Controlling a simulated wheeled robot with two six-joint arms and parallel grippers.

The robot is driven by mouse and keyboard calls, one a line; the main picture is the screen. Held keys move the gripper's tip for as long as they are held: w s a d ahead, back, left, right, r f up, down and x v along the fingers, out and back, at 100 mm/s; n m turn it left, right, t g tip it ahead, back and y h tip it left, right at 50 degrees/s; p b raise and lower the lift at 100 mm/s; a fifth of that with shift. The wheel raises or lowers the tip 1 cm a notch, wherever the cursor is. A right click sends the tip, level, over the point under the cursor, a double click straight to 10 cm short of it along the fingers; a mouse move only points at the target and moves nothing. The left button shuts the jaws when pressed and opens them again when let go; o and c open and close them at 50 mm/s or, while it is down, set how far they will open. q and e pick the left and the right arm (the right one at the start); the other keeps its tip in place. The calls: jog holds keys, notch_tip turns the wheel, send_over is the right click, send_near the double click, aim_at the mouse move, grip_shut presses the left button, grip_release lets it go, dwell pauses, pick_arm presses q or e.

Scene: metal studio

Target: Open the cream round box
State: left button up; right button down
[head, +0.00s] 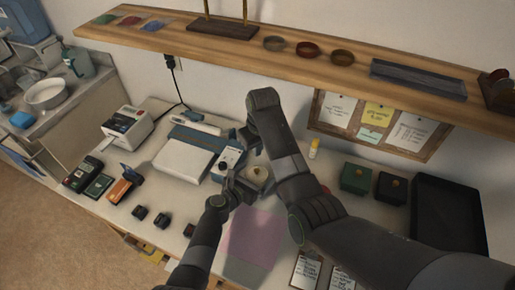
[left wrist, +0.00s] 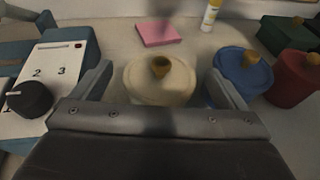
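The cream round box (head: 257,174) stands on the table in the head view, partly covered by my arms. In the left wrist view the cream round box (left wrist: 160,88) has its lid on, with a brown knob (left wrist: 160,66) on top. My left gripper (head: 240,186) is open, with one finger on each side of the box in the left wrist view (left wrist: 160,76). I cannot tell whether the fingers touch it. My right gripper (head: 246,140) is behind the box in the head view, and its fingers are too unclear to read.
A dial box (left wrist: 48,72) stands left of the cream box. A blue round box (left wrist: 243,78) and a red round box (left wrist: 296,80) are close on the right. A pink pad (left wrist: 158,34) lies behind. A wooden shelf (head: 230,42) runs above the table.

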pick_arm(q)
jog(key=shift+s+a, duration=0.1)
jog(key=shift+s+a+r, duration=0.1)
jog(key=shift+s+r, duration=0.05)
jog(key=shift+s, duration=0.05)
jog(key=p+v, duration=0.2)
jog(key=v, duration=0.8)
jog(key=shift+s+a+r+p, duration=0.1)
jog(key=shift+p, duration=0.2)
jog(key=shift+s+a+r, duration=0.15)
jog(key=shift+s+a, duration=0.1)
jog(key=shift+s, duration=0.15)
